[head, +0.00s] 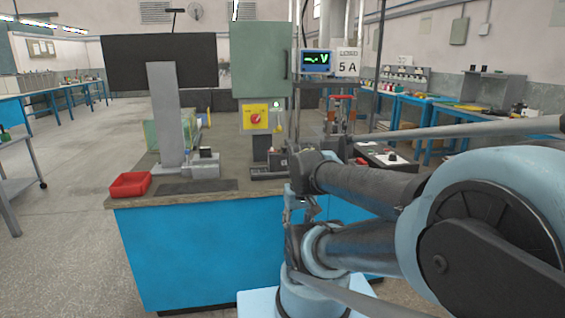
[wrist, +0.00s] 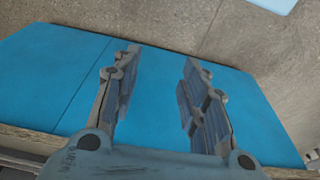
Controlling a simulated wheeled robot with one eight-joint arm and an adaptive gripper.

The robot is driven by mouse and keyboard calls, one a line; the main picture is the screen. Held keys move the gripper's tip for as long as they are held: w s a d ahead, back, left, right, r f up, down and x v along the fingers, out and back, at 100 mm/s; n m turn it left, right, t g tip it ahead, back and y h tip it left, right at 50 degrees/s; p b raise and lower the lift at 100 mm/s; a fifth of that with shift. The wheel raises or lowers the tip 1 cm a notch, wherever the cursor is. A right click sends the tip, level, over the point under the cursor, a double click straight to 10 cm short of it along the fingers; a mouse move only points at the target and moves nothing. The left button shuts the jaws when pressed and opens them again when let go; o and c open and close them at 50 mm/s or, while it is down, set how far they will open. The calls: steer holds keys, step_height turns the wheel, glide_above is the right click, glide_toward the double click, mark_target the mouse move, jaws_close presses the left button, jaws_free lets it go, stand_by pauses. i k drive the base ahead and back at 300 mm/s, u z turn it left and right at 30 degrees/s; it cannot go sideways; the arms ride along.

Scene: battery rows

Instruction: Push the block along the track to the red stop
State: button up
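My gripper (wrist: 162,60) is open in the wrist view, its two fingers apart with nothing between them. Behind the fingers is the blue front of the workbench (wrist: 60,75). In the head view my arm hangs at the right, in front of the bench, and hides part of it. I cannot clearly make out the block, the track or the red stop. A small dark block-like piece (head: 206,154) sits on a grey base beside the tall grey post (head: 165,112), apart from my gripper; I cannot tell whether it is the task's block.
The workbench (head: 185,265) has a red tray (head: 130,185) at its left front corner and a dark flat plate (head: 196,187) along its front edge. A green cabinet (head: 261,60) and a yellow switch box (head: 257,117) stand behind.

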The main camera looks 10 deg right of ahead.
mark_target(277, 158)
steer(key=z, duration=1.2)
steer(key=k, duration=0.8)
steer(key=u, duration=0.7)
steer(key=i, duration=1)
steer(key=z, duration=0.05)
